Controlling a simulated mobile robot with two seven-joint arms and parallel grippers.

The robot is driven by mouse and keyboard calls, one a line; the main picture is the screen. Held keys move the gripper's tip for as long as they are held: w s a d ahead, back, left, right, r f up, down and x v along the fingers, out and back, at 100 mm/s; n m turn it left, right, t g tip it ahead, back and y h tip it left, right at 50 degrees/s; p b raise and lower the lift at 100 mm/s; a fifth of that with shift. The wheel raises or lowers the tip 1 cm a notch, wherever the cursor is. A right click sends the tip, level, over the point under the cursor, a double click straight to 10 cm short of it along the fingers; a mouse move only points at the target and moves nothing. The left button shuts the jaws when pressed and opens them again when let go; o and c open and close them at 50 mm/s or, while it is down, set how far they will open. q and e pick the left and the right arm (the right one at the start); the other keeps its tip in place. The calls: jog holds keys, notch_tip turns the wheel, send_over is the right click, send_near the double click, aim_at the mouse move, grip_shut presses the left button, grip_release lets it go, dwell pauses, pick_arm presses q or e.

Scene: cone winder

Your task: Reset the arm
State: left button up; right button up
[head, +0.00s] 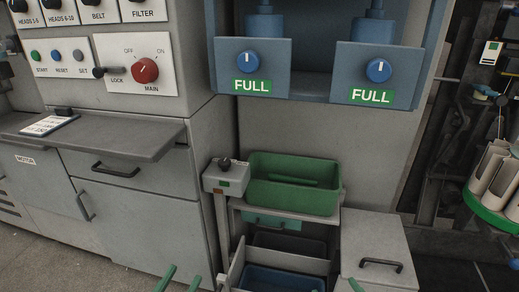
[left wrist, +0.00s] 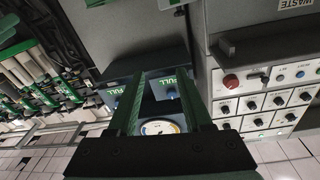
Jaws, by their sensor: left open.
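My left gripper (head: 184,272) shows at the bottom edge of the head view as two green fingertips with a gap between them. It is open with nothing between the tips, in front of the grey cabinet. In the left wrist view its two green fingers (left wrist: 163,73) stand apart, and the blue FULL units show beyond them. A round white dial (left wrist: 160,128) shows between the finger bases. One more green tip (head: 356,285) at the bottom edge of the head view looks like part of my right gripper. The rest of it is out of view.
A control panel with a red main switch (head: 145,71) is upper left, above a grey shelf (head: 140,142). Two blue knobs (head: 248,63) sit over FULL labels. A green bin (head: 292,200) stands centre, beside a small grey box (head: 226,179). A grey lidded box (head: 375,240) is right.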

jog(key=s+a+r+n+t+y, duration=0.1)
jog(key=s+a+r+t, duration=0.1)
jog(key=r, duration=0.4)
jog(key=s+a+r+n+t+y, duration=0.1)
jog(key=s+r, duration=0.2)
jog(key=r, duration=0.4)
pick_arm(q)
jog(key=s+a+f+n+g+y+p, duration=0.1)
jog(key=s+g+p, duration=0.3)
jog(key=p, duration=0.7)
jog(key=s+a+f+n+g+y+p, duration=0.1)
jog(key=s+g+p, duration=0.4)
jog(key=p, duration=0.6)
notch_tip(320, 180, down, 3)
jog(key=shift+s+a+r+n+y+p, duration=0.1)
jog(key=shift+s+a+n+y+p, duration=0.1)
jog(key=shift+n+y+p, duration=0.35)
pick_arm(e)
jog(key=s+d+f+m+g+h, duration=0.2)
jog(key=s+f+m+g+h, duration=0.1)
jog(key=s+f+g, duration=0.3)
jog(key=s+g, duration=0.2)
jog(key=g, duration=0.1)
jog(key=shift+s+m, duration=0.3)
jog(key=shift+s, duration=0.05)
jog(key=shift+d+r, duration=0.1)
